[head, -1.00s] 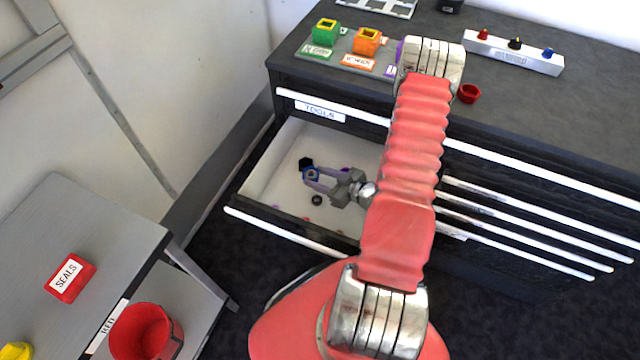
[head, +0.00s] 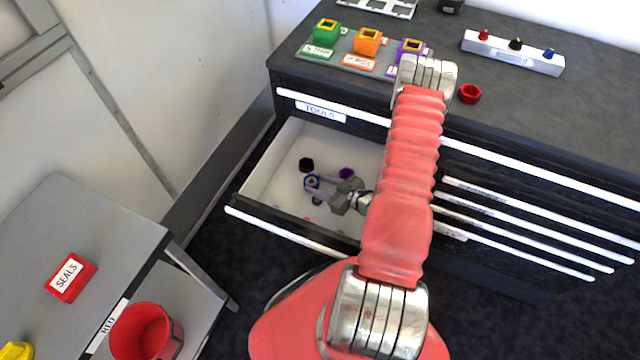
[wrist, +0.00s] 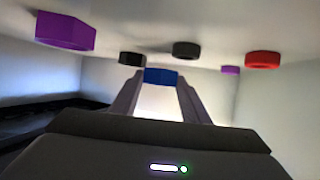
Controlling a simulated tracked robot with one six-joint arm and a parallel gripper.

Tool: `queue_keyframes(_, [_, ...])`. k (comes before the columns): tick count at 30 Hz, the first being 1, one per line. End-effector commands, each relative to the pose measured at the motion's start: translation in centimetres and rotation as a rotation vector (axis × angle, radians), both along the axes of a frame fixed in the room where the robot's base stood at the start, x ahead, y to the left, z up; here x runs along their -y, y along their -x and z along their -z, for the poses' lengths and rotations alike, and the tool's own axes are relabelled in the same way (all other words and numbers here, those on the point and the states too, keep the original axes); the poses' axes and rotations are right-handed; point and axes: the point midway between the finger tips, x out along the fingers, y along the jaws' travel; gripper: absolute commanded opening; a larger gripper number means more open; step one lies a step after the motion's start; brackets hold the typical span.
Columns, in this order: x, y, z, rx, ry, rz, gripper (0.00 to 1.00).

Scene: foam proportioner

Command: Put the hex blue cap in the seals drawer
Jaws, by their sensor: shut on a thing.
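The hex blue cap (head: 312,182) is between the fingertips of my gripper (head: 314,187), inside an open drawer (head: 274,180) of the black cabinet. In the wrist view the blue cap (wrist: 161,76) sits between both finger ends, and my gripper (wrist: 160,84) is shut on it. From these views I cannot tell whether the cap still touches the drawer floor. The open drawer is below the one labelled TOOLS (head: 321,110); its own label is not readable. I cannot make out a drawer marked seals.
Around the cap lie a black cap (head: 306,164), a purple cap (head: 346,173) and a red cap (wrist: 262,60). Several closed drawers (head: 530,225) are at right. A red box marked SEALS (head: 70,278) and a red bin (head: 146,331) are at left.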

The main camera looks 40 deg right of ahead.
Motion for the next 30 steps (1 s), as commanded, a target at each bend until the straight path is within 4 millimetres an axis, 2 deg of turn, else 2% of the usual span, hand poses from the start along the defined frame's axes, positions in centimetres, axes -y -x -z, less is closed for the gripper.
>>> queue_keyframes(22, [0.0, 0.0, 1.2, 0.000, 0.000, 0.000, 0.18])
queue_keyframes(23, [0.0, 0.0, 1.2, 0.000, 0.000, 0.000, 0.44])
queue_keyframes(30, [0.0, 0.0, 1.2, 0.000, 0.000, 0.000, 0.60])
